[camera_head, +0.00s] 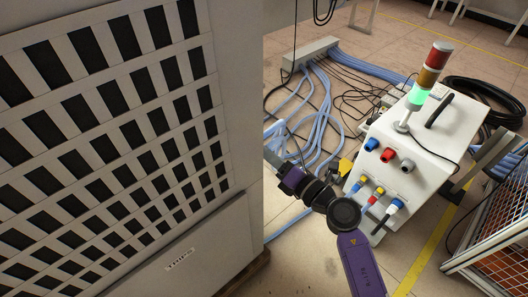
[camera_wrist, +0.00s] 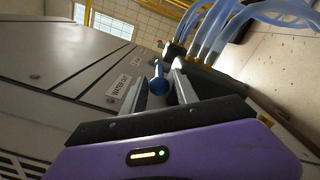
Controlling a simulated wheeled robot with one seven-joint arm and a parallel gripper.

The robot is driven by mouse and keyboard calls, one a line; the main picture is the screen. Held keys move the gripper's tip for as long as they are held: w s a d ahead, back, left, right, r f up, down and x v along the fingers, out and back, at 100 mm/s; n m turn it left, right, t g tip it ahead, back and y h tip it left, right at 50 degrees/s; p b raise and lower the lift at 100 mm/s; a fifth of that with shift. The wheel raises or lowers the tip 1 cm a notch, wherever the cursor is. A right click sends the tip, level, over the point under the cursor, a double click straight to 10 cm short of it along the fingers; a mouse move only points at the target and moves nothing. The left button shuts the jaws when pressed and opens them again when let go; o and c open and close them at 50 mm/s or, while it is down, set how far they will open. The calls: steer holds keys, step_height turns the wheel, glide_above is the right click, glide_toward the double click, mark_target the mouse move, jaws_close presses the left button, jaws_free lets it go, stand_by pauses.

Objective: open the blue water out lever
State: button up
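The blue water out lever (camera_wrist: 158,82) shows in the wrist view, on the side of the grey cabinet beside a white "WATER OUT" label (camera_wrist: 122,87). Its rounded blue end points toward my gripper (camera_wrist: 159,76). My gripper is open, with one finger on each side of the lever. I cannot tell whether either finger touches it. In the head view my gripper (camera_head: 275,160) is at the cabinet's right edge, and the lever is hidden behind that edge.
The large grey cabinet (camera_head: 232,120) with dark vents fills the left. Blue hoses (camera_head: 318,105) run across the floor behind my gripper. A white machine (camera_head: 425,145) with a lit green lamp and a wire cage (camera_head: 495,235) stand right.

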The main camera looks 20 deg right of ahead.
steer(key=shift+w+a, duration=0.25)
steer(key=shift+w, duration=0.4)
jaws_close()
stand_by(1.0)
